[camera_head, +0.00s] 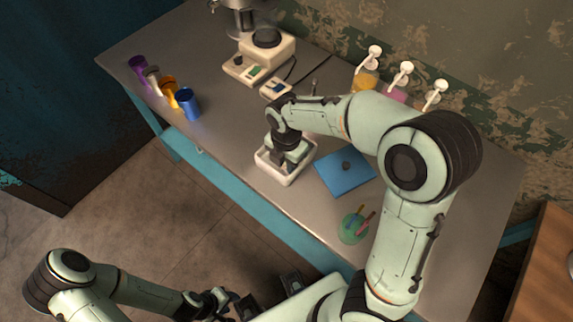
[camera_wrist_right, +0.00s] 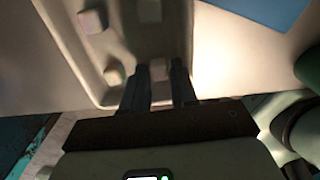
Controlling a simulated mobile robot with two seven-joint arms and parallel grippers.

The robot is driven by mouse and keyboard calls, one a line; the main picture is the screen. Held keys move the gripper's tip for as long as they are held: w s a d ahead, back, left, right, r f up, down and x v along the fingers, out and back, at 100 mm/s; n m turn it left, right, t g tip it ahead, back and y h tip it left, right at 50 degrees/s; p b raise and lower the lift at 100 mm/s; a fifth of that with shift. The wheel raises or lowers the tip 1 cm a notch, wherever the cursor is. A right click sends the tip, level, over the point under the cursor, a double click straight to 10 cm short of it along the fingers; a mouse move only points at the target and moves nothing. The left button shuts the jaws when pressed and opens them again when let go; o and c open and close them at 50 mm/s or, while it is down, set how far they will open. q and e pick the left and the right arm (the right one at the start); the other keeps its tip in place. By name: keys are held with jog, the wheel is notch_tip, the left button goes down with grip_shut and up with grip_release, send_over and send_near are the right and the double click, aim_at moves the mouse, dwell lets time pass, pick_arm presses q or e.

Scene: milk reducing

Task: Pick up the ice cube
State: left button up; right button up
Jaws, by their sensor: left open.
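A white tray (camera_head: 285,164) stands near the front edge of the table. It also shows in the right wrist view (camera_wrist_right: 62,25), with several pale ice cubes in it. One ice cube (camera_wrist_right: 159,71) is between the fingertips of my right gripper (camera_wrist_right: 160,76). Two other cubes lie apart, one on the left (camera_wrist_right: 115,75) and one farther up (camera_wrist_right: 92,21). In the head view my right gripper (camera_head: 278,160) reaches down into the tray. My left gripper (camera_head: 268,296) is open and empty, below the table's front edge.
A blue mat (camera_head: 343,178) with a small dark object lies right of the tray. Coloured cups (camera_head: 188,104) stand at left. A hotplate device (camera_head: 265,48) and pump bottles (camera_head: 400,83) stand at the back.

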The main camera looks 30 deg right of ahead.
grip_shut()
jog(key=shift+r, duration=0.1)
pick_arm(q)
jog(key=w+r+p, duration=0.1)
jog(key=r+p, duration=0.1)
jog(key=w+r+p, duration=0.1)
jog(key=r, duration=0.1)
jog(key=shift+w, duration=0.35)
pick_arm(e)
notch_tip(320, 180, up, 20)
